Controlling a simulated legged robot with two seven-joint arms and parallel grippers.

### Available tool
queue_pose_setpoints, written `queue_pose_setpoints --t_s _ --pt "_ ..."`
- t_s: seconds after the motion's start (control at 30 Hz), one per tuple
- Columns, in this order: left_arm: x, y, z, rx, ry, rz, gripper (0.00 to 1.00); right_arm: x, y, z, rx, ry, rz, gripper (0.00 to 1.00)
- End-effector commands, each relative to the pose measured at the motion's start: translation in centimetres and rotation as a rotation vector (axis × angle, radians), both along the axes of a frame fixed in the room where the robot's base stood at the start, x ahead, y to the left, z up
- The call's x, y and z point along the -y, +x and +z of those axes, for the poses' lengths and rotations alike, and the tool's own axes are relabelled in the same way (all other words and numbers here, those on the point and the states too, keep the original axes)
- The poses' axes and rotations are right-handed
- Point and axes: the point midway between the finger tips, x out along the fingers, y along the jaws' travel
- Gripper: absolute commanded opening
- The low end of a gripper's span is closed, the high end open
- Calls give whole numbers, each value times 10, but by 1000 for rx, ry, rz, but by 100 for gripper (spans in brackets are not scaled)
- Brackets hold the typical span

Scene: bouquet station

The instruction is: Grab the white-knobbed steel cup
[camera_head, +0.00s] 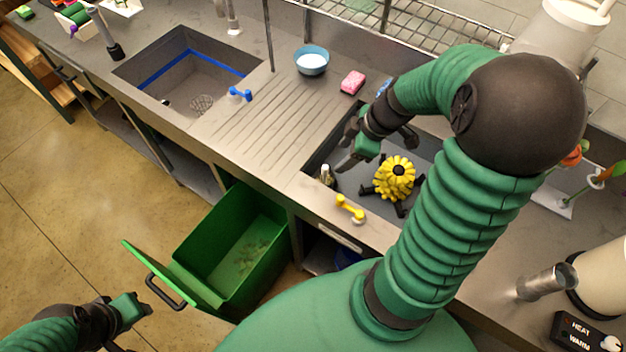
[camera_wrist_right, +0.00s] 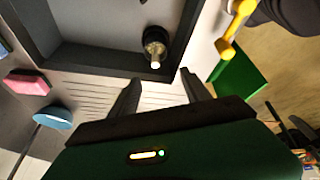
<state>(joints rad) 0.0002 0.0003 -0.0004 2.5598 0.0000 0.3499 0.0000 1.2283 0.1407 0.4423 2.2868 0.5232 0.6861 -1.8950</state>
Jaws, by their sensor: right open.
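The white-knobbed steel cup (camera_head: 326,175) is small and stands in the near left corner of the right basin. In the right wrist view it is a dark metallic cylinder (camera_wrist_right: 155,42) with a pale knob, just beyond the fingertips. My right gripper (camera_head: 346,150) is above the basin, close to the cup and apart from it. In the wrist view its two fingers (camera_wrist_right: 160,78) are spread with nothing between them. My left gripper (camera_head: 132,310) is at the lower left, away from the counter; its fingers are not clear.
A yellow flower-like object (camera_head: 395,178) with black legs sits in the right basin (camera_head: 310,160). A yellow tap handle (camera_head: 350,208) is on the front rim. A pink sponge (camera_head: 352,82) and blue bowl (camera_head: 311,62) are behind. An open green bin (camera_head: 230,250) stands below.

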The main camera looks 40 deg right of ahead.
Motion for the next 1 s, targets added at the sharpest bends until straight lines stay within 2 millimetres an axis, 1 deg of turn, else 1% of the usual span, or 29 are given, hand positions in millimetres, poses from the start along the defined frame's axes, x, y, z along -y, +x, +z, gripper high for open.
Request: queue_pose_setpoints --t_s 0.03,0.1,0.2,0.3,0.53,0.7,0.8,1.0 --pt "0 0 -4 0 0 0 36 -2 3 -15 -3 10 1 56" --pt "0 0 -7 0 0 0 36 -5 10 -34 -3 12 2 56" --pt "0 0 -11 0 0 -1 36 -8 19 -59 -4 14 0 56" --pt "0 0 -14 0 0 -1 36 -12 27 -79 -3 13 -1 56" --pt "0 0 -16 0 0 -1 36 -20 34 -102 -2 6 -1 56" --pt "0 0 -18 0 0 -1 36 -26 42 -132 -4 7 -2 56" --pt "0 0 -19 0 0 0 36 -27 45 -142 -6 10 1 56" --pt "0 0 -19 0 0 -1 36 -27 46 -143 -5 11 -1 56"
